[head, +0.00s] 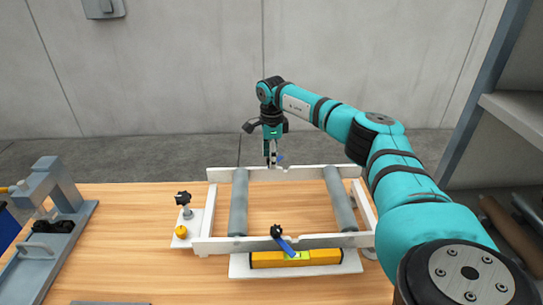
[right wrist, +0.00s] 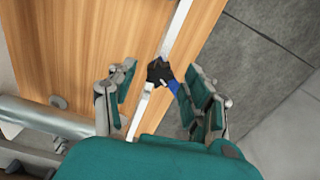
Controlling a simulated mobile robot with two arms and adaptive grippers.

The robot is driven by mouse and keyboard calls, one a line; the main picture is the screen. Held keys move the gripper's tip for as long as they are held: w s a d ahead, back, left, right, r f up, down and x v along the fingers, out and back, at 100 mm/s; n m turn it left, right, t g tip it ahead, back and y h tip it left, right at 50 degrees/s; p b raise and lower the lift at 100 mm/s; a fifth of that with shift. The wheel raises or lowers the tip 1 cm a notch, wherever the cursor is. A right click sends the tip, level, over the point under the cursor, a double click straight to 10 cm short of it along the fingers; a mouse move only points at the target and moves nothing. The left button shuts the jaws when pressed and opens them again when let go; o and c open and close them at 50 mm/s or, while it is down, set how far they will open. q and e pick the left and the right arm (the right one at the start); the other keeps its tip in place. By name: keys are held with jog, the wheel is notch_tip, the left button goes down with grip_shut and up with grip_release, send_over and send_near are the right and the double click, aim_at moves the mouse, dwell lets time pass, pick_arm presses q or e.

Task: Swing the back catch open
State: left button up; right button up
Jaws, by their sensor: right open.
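The back catch (head: 280,158) is a small blue lever on the far white rail of the roller frame (head: 208,215), partly hidden by my gripper in the head view. In the right wrist view its black knob (right wrist: 158,72) and blue lever (right wrist: 173,87) sit on the white rail. My right gripper (head: 270,158) points down over the far rail at the catch. In the right wrist view my right gripper (right wrist: 161,84) is open, with one finger on each side of the catch; I cannot tell whether either touches it. My left gripper is not in view.
The front rail carries a similar blue catch (head: 287,246) with a black knob, above a yellow level (head: 270,259). Two grey rollers (head: 239,203) span the frame. A white plate (head: 181,242) with a knobbed post stands left. A grey metal fixture (head: 60,200) is further left.

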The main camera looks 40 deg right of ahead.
notch_tip(320, 180, up, 12)
dwell(0.6)
dwell(0.5)
